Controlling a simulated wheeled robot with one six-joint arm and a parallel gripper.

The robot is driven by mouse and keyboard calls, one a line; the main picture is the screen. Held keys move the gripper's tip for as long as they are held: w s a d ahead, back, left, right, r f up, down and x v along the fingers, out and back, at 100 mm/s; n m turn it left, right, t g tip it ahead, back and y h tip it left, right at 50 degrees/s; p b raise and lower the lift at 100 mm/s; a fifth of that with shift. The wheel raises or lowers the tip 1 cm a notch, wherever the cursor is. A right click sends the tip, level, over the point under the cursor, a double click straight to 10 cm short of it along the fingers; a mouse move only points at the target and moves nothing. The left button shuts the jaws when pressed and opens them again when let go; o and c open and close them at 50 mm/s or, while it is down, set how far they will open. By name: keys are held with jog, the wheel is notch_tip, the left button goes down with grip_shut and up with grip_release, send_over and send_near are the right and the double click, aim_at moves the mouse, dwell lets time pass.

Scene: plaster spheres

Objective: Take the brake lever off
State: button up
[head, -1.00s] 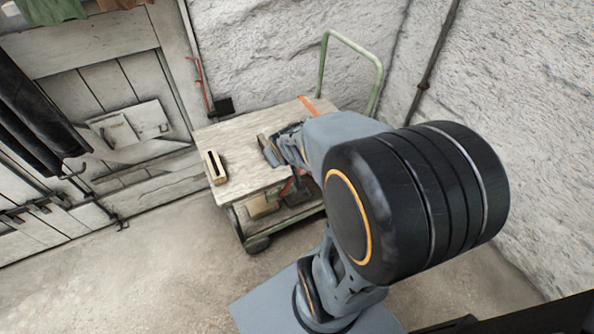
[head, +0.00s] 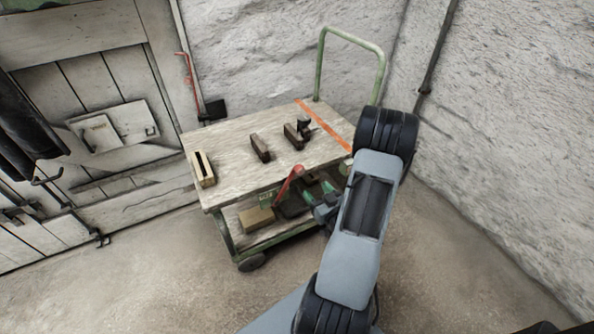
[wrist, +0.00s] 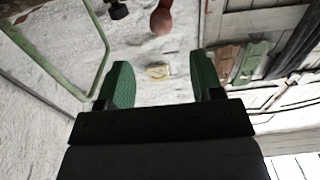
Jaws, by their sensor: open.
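The brake lever (head: 290,182) is a red bar at the front edge of the cart, slanting up from below the tabletop. Its rounded red end also shows at the top of the wrist view (wrist: 162,20). My gripper (head: 316,189) has green fingers and is low at the cart's front, just right of the lever and apart from it. In the wrist view my gripper (wrist: 162,78) is open, with nothing between its fingers. The lever's lower mount is hard to make out.
The wooden cart top (head: 232,158) bears a slotted wood block (head: 203,169) and two dark-sided blocks (head: 261,147) (head: 293,137). A cardboard-coloured box (head: 257,219) is on the lower shelf. A green handle (head: 352,42) rises at the back. Floor in front is clear.

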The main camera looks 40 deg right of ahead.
aim_at(297, 166)
jog(key=w+b, duration=0.2)
jog(key=w, duration=0.2)
jog(key=w+d+b, duration=0.1)
jog(key=w+b, duration=0.1)
jog(key=w, duration=0.3)
jog(key=w+b, duration=0.3)
jog(key=w, duration=0.1)
jog(key=shift+w+d, duration=0.2)
jog(key=shift+d, duration=0.2)
grip_shut()
jog(key=c, duration=1.1)
grip_release()
jog(key=shift+r+b, duration=0.15)
jog(key=shift+b, duration=0.15)
jog(key=shift+a+r, duration=0.1)
jog(key=shift+a, duration=0.1)
grip_shut()
